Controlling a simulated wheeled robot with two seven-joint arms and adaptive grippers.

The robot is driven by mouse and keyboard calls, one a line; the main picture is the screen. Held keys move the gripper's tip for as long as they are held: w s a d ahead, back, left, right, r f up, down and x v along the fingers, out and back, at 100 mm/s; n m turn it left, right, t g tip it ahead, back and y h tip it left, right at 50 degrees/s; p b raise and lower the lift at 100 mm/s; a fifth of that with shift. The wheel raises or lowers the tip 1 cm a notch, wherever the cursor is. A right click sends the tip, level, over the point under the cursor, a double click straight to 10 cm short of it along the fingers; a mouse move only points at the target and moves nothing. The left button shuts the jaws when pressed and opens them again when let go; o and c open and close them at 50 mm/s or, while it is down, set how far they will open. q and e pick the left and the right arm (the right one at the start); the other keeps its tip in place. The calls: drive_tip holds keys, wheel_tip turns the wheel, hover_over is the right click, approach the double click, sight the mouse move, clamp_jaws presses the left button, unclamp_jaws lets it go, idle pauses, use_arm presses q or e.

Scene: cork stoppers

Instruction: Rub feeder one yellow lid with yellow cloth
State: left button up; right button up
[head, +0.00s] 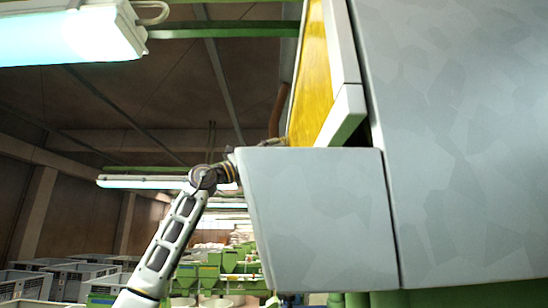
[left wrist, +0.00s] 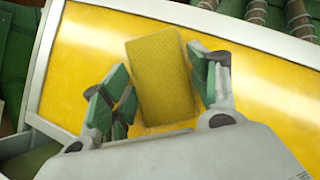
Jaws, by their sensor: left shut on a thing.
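The yellow lid (head: 312,75), a translucent yellow panel in a pale frame, stands steeply at upper middle in the head view. It fills much of the left wrist view (left wrist: 75,70). The yellow cloth (left wrist: 160,75), a darker textured rectangle, lies over the lid face there; whether it touches the lid I cannot tell. My left gripper (left wrist: 158,65) is shut on the cloth, with green-padded fingers on either side of it. In the head view my left arm reaches up to the lid's near side, and the gripper's end is hidden behind a grey housing. My right gripper is not in view.
The large grey housing (head: 460,140) fills the right of the head view, with a lower grey box (head: 315,215) jutting out beside my left wrist. A lamp (head: 70,35) hangs at upper left. Green machines (head: 230,262) and grey crates (head: 75,280) stand farther back.

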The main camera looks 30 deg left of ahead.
use_arm(q)
drive_tip(key=shift+s+d, duration=0.1)
drive_tip(key=shift+s+d+b, duration=0.4)
drive_tip(key=shift+s+d, duration=0.1)
drive_tip(key=shift+s, duration=0.25)
drive_tip(key=shift+s+d+b, duration=0.35)
drive_tip(key=shift+s+d, duration=0.1)
drive_tip(key=shift+s, duration=0.3)
drive_tip(key=shift+s, duration=0.1)
drive_tip(key=shift+s+d+b, duration=0.35)
drive_tip(key=shift+s+d, duration=0.15)
drive_tip(key=shift+s, duration=0.3)
drive_tip(key=shift+s+d+b, duration=0.35)
drive_tip(key=shift+s+d, duration=0.15)
drive_tip(key=shift+s, duration=0.25)
drive_tip(key=shift+f, duration=0.1)
wheel_tip(320, 180, down, 3)
drive_tip(key=shift+b, duration=1.15)
drive_tip(key=shift+w, duration=0.1)
